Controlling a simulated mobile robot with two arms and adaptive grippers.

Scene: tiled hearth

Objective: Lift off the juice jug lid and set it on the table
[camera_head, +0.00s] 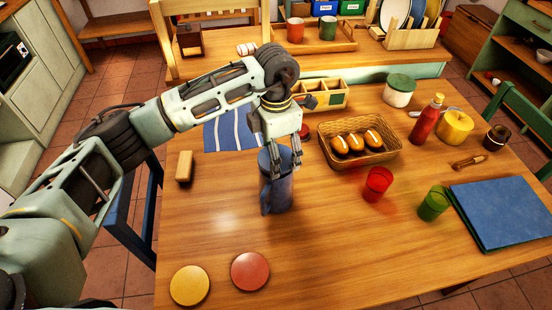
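The blue juice jug (279,193) stands upright on the wooden table (330,255), near its middle. My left arm reaches in from the left. My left gripper (286,163) points down at the top of the jug, with its fingers at the rim. The gripper covers most of the jug's top, so I cannot make out the lid clearly or tell whether the fingers are closed on it. My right gripper is not in view.
A bread basket (382,156), a red cup (377,183) and a green cup (433,204) stand right of the jug. Yellow (189,286) and red (250,271) discs lie at the front left. A blue folder (503,212) lies at right. The front middle of the table is clear.

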